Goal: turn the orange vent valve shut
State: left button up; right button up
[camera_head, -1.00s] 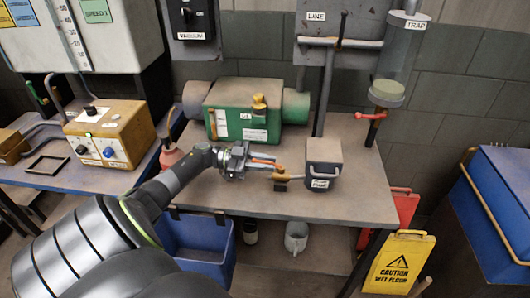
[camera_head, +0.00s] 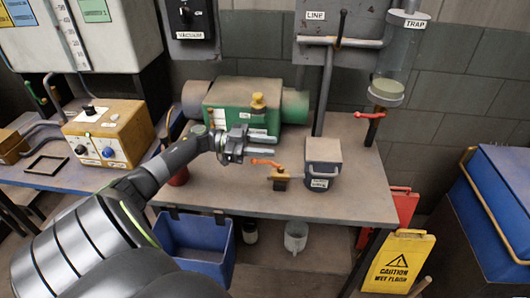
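The vent valve has an orange lever handle (camera_head: 264,163) on a small brass body (camera_head: 280,181), on the table left of a dark box with a white label (camera_head: 322,170). The handle points left from the body, roughly along the table. My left gripper (camera_head: 273,145) is above and behind the handle in the picture, in front of the green pump. Its two fingers point right with a gap between them. It is open, empty and looks apart from the handle. My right gripper is not in view.
The green pump (camera_head: 230,109) stands behind my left gripper. A red vessel (camera_head: 178,174) is partly behind my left arm. The table front (camera_head: 230,196) is clear.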

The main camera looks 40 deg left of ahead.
pick_arm(q)
jog(key=shift+r, duration=1.9)
jog(key=shift+f, duration=0.1)
